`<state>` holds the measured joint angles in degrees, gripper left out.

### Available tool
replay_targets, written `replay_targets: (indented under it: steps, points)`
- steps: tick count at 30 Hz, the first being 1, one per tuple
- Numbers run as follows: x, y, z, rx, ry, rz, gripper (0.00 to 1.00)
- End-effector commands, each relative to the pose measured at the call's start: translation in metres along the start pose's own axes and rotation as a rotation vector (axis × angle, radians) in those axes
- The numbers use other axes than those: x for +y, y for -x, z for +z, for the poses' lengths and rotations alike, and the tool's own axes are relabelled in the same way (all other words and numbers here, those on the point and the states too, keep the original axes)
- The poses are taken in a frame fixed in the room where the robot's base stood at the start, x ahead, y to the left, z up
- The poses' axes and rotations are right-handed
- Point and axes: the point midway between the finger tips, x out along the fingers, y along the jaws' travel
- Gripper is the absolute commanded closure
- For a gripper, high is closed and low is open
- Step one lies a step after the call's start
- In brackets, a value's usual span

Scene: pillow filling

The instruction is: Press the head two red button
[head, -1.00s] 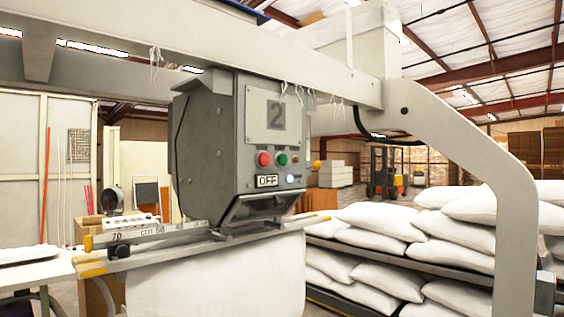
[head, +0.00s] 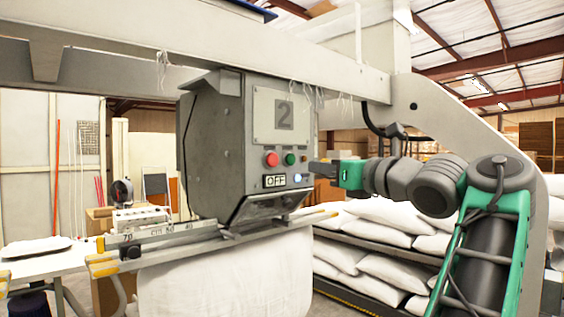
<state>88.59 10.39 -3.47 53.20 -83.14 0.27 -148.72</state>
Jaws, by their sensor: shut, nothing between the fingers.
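The head two box (head: 213,147) is a grey machine housing with a plate marked "2" in the middle of the head view. Its red button (head: 271,159) is on the front panel, left of a green button (head: 290,158). A sign reading "OFF" (head: 275,181) and a lit white-blue light (head: 298,178) are below them. My gripper (head: 313,167) is shut and empty at the panel's right edge, pointing left. It is to the right of the red button, with the green button between them. I cannot tell how far its tip is from the panel.
A grey beam (head: 250,55) runs above the box, and a curved frame arm (head: 510,150) stands at right. A measuring rail (head: 160,238) and a white cloth (head: 225,275) are below. White pillows (head: 395,215) are stacked on racks behind my arm. A white table (head: 45,262) is at left.

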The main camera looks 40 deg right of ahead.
Motion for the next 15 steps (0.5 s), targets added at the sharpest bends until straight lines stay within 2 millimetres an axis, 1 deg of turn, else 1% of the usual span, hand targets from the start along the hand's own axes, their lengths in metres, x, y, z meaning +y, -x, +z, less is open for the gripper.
replay_targets:
  steps: [2,10,13,15]
  points:
    - [-0.001,0.004,0.002,-0.002,0.033,0.002,1.0]
    - [0.0,0.002,0.001,-0.001,0.03,0.003,1.0]
    - [0.001,-0.006,0.001,0.002,0.029,0.007,1.0]
    - [0.001,-0.017,0.001,0.002,0.028,0.01,1.0]
